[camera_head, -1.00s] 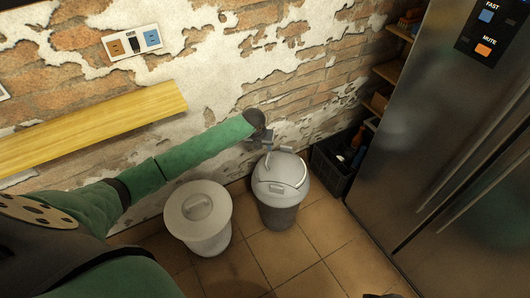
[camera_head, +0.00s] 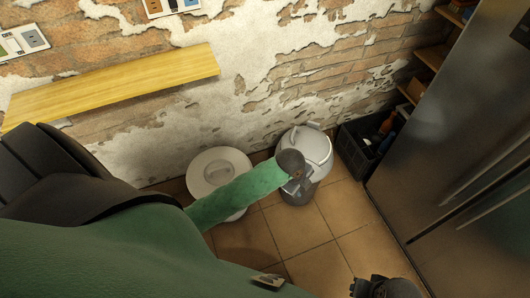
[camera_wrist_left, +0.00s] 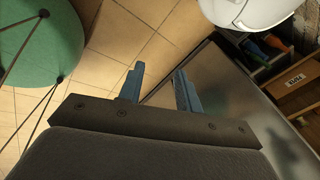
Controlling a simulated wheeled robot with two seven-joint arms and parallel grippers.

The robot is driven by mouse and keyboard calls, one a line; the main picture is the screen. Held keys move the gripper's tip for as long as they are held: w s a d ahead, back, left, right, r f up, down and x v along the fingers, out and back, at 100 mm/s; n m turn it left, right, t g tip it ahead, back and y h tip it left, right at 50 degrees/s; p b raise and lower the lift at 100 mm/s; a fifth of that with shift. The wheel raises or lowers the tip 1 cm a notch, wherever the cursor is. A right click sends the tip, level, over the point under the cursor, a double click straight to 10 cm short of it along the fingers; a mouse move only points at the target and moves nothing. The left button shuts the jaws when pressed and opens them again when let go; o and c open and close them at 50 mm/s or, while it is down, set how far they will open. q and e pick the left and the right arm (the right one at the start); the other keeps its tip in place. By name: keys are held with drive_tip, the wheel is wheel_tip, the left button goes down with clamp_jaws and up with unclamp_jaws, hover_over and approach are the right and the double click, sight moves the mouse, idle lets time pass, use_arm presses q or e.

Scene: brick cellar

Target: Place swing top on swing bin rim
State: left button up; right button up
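The light grey swing top (camera_head: 305,145) sits over the grey swing bin (camera_head: 299,195) on the tiled floor. I cannot tell whether it lies flush all round, since the rim is largely hidden under it and behind my arm. My left gripper (camera_head: 303,186) is in front of the bin, low beside the top's near side. The left wrist view shows its two blue-grey fingers (camera_wrist_left: 158,78) apart with nothing between them. There the pale swing top (camera_wrist_left: 250,12) is at the upper right, clear of the fingers. My right gripper (camera_head: 385,287) shows partly at the bottom edge; its fingers are unclear.
A white lidded bin (camera_head: 218,170) stands left of the swing bin, partly behind my left forearm. A black crate with bottles (camera_head: 358,155) is at right, next to the steel fridge (camera_head: 460,150). A wooden shelf (camera_head: 120,85) juts from the brick wall. Floor in front is clear.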

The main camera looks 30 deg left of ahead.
use_arm(q)
drive_tip(key=s+r+n, duration=0.2)
drive_tip(key=s+n, duration=0.7)
drive_tip(key=s, duration=0.2)
drive_tip(key=s+a+r+n+g+y, duration=0.1)
drive_tip(key=s+r+n, duration=0.2)
drive_tip(key=s+n, duration=0.6)
drive_tip(key=shift+s+a+r, duration=0.2)
drive_tip(key=shift+s+r, duration=0.1)
drive_tip(key=shift+s, duration=0.9)
